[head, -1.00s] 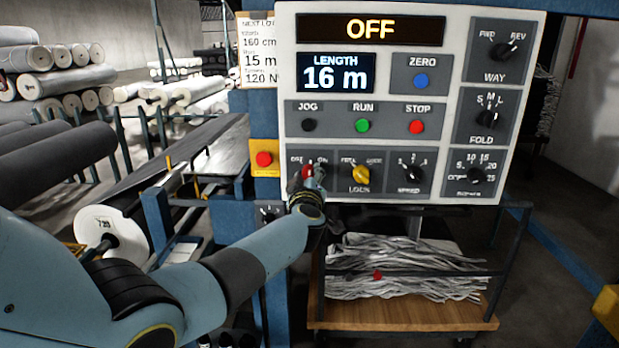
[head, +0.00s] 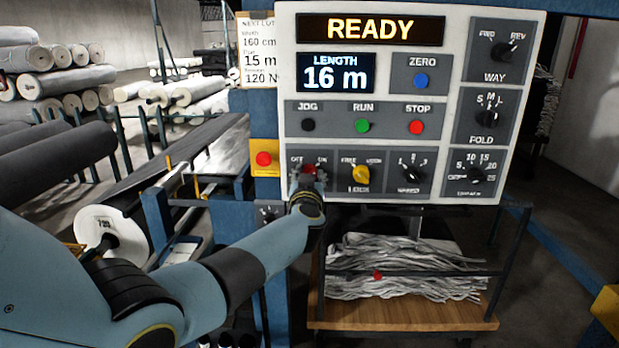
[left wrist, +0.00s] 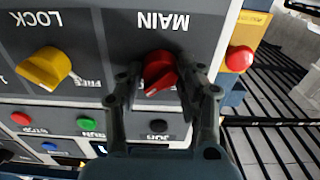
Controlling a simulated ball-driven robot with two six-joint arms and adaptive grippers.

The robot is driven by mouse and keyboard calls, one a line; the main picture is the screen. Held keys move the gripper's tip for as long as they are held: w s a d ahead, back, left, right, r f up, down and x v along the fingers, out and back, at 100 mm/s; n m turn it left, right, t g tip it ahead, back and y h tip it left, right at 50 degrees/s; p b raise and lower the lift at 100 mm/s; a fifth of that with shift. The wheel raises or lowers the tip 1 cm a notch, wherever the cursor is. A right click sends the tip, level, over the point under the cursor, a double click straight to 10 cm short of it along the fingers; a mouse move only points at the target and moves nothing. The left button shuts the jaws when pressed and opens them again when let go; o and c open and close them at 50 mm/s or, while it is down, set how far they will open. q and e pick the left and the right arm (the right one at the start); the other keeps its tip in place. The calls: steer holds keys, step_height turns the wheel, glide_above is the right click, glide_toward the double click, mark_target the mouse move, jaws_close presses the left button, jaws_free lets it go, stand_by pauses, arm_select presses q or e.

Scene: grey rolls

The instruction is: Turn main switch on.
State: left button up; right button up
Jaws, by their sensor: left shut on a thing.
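The red main switch (left wrist: 160,73) is a rotary knob marked MAIN in the left wrist view, which shows the panel upside down. In the head view the knob (head: 309,169) is partly hidden by my left gripper (head: 308,180), between OFF and ON marks. My left gripper (left wrist: 163,90) is shut on the knob, with one finger on each side of it. The display (head: 371,29) above reads READY. My right gripper is not in view.
The control panel (head: 440,150) also holds a yellow LOCK knob (head: 361,174), several black knobs and coloured buttons. A red button on a yellow box (head: 264,159) sits just left of the panel. A wooden-based cart (head: 400,315) stands below.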

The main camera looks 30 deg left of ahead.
arm_select(q)
steer(key=shift+f+m, duration=0.15)
steer(key=shift+m, duration=0.15)
steer(key=o, duration=1.2)
steer(key=shift+c, duration=0.2)
steer(key=v, duration=1.2)
